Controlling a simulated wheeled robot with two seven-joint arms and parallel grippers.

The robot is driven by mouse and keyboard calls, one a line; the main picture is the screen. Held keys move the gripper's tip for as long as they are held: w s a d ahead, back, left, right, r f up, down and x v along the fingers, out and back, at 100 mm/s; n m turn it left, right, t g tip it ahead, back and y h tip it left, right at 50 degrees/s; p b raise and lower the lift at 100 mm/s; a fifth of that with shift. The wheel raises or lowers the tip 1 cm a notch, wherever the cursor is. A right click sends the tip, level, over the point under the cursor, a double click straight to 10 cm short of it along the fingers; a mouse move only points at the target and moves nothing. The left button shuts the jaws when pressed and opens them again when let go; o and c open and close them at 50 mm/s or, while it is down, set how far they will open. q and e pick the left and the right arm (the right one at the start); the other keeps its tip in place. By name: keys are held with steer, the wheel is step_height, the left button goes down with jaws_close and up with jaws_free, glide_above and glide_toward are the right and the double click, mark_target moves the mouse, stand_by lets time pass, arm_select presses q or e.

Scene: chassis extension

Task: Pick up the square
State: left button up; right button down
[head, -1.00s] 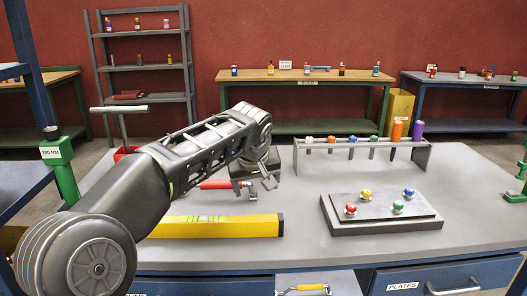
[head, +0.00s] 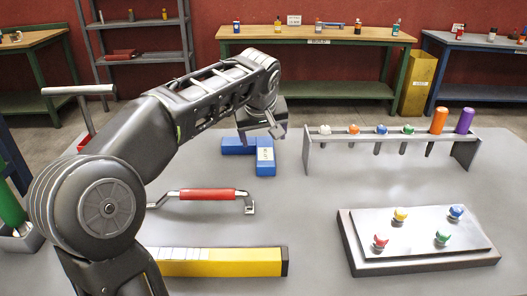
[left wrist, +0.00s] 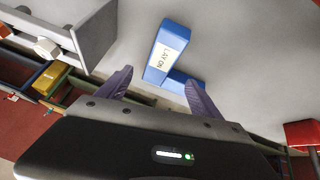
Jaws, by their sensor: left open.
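The square (head: 265,165) is a blue L-shaped piece with a pale label, lying flat on the grey table behind the red-handled bar. My left gripper (head: 277,130) is above the table near the square's corner, open and empty. In the left wrist view the square (left wrist: 166,52) lies beyond the two purple fingers of my left gripper (left wrist: 158,91), with its labelled arm pointing away. Part of its other arm is hidden behind the right finger. My right gripper is not in view.
A red-handled bar (head: 207,195) and a yellow level (head: 225,262) lie nearer on the table. A rack (head: 391,140) with coloured knobs stands to the right, behind a block (head: 420,260) with several knobs. Bare table lies between the square and the rack.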

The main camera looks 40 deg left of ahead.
mark_target(265, 150)
arm_select(q)
steer(key=shift+x, duration=1.35)
steer(key=shift+f, duration=0.1)
steer(key=x, duration=0.5)
steer(key=shift+w+a, duration=0.1)
steer(key=shift+c, duration=0.3)
jaws_close()
